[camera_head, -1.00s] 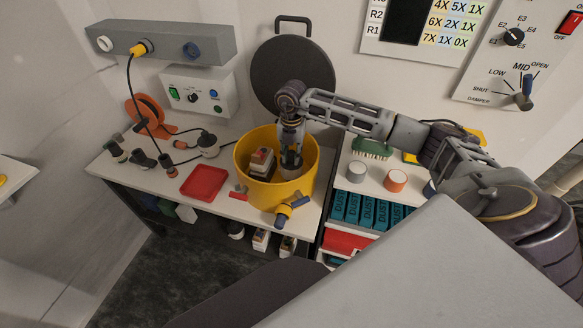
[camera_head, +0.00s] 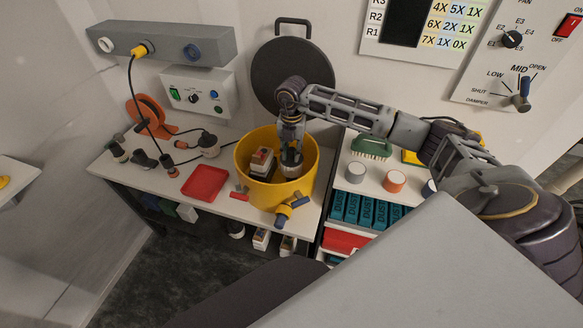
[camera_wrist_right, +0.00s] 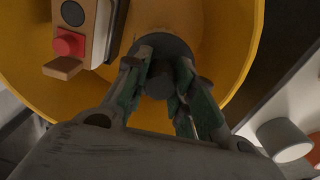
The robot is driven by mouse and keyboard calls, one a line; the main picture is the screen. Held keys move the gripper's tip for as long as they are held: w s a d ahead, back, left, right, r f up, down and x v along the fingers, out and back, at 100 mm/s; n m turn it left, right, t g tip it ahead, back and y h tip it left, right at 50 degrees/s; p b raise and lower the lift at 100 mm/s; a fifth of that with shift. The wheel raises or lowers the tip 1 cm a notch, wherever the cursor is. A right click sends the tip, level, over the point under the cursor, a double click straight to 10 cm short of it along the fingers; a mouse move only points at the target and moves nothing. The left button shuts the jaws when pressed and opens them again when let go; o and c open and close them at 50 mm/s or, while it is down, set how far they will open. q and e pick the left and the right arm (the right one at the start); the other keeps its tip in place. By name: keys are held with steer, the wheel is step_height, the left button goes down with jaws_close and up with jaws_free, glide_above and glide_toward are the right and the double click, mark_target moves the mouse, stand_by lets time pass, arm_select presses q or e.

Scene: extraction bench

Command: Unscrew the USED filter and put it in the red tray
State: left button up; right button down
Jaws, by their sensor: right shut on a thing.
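A yellow bucket (camera_head: 243,158) stands on the bench. My right gripper (camera_head: 291,158) reaches down into it from above. In the right wrist view, the green-padded fingers (camera_wrist_right: 168,88) are shut on the dark knob of a round grey filter (camera_wrist_right: 150,43) inside the bucket. The red tray (camera_head: 204,183) lies left of the bucket and looks empty. My left gripper is not in view.
A white and brown block with a red button (camera_head: 261,162) stands in the bucket beside the filter. Clamp handles (camera_head: 284,214) stick out at its front. Dark fittings and a cable (camera_head: 143,160) lie left of the tray. Round pots (camera_head: 356,172) stand to the right.

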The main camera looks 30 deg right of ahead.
steer(key=shift+r+p, duration=1)
steer(key=shift+r, duration=0.7)
stand_by(0.7)
